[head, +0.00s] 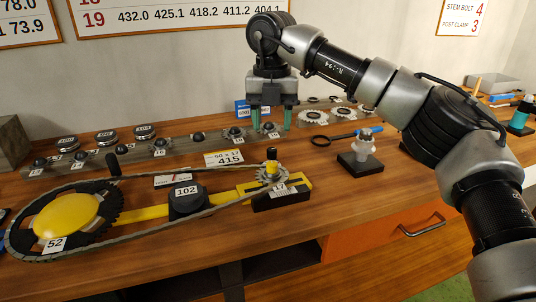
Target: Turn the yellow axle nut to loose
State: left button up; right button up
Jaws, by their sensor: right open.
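The yellow axle nut (271,169) sits on the small sprocket marked 17 (267,178), at the right end of the yellow bar. A black upright knob (271,153) stands on top of it. A chain runs around this sprocket and the large sprocket marked 52 (103,200) with a yellow centre. My right gripper (270,126) points down, open and empty, above and behind the nut. It is apart from the nut, in front of the rail of sprockets. My left gripper is not in view.
A dark block marked 102 (188,201) sits on the bar inside the chain loop. A card reading 415 (224,158) stands behind the chain. A pale fitting on a dark block (361,160) stands to the right. Bare wood lies at front right.

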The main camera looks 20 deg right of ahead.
send_over(272, 163)
notch_tip(272, 163, down, 5)
jog(key=shift+s+r, duration=0.1)
jog(key=shift+s, duration=0.05)
jog(key=f, duration=0.4)
jog(key=shift+w, duration=0.2)
jog(key=shift+f, duration=0.4)
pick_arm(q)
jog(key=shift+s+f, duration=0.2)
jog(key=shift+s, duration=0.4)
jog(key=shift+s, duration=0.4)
pick_arm(e)
jog(key=c, duration=0.9)
